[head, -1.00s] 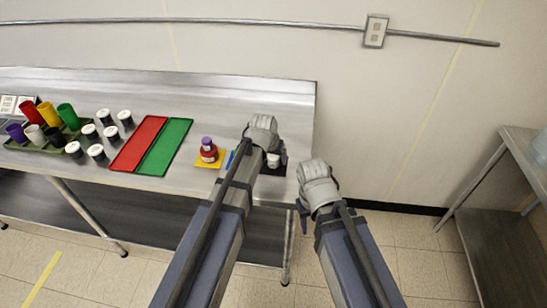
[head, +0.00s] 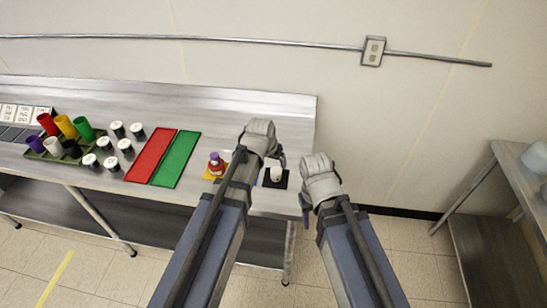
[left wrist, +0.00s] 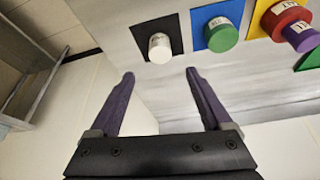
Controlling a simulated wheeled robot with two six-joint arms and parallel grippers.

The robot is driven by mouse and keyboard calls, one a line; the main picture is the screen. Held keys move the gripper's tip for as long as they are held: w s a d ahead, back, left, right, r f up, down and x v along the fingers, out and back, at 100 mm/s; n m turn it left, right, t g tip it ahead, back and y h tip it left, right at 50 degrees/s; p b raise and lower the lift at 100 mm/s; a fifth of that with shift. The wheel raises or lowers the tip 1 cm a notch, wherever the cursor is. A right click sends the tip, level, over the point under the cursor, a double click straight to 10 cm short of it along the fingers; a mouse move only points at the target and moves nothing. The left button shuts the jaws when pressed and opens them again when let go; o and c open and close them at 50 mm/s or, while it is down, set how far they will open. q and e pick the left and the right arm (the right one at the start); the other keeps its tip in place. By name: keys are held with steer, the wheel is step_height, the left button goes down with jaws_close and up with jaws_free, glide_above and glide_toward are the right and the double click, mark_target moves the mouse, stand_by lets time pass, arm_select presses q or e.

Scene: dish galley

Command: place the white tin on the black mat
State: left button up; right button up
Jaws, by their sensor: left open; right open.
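The white tin (head: 277,174) stands upright on the black mat (head: 269,184) near the right end of the steel table. The left wrist view shows the white tin (left wrist: 160,48) on the black mat (left wrist: 143,29), inside its edges. My left gripper (head: 274,160) is just behind and left of the tin in the head view. Its two fingers (left wrist: 160,74) are open and empty in the left wrist view, apart from the tin. My right gripper (head: 304,210) is open and empty off the table's right end.
A green tin (left wrist: 223,36) sits on a blue mat (left wrist: 202,17) beside the black mat. Red and purple tins (head: 217,164) are on a yellow mat. Red (head: 150,154) and green (head: 177,158) strips, several white-topped jars and a tray of coloured cups lie further left.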

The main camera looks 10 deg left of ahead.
arm_select(q)
steer(key=s+d+g+y, duration=0.1)
steer(key=s+g, duration=0.1)
steer(key=s, duration=0.7)
steer(key=s+d+m+g+y, duration=0.1)
steer(key=s+g, duration=0.1)
steer(key=s, duration=0.8)
steer(key=shift+s+d+f+g, duration=0.15)
steer(key=shift+d+f+g, duration=0.2)
steer(key=shift+f+g, duration=0.1)
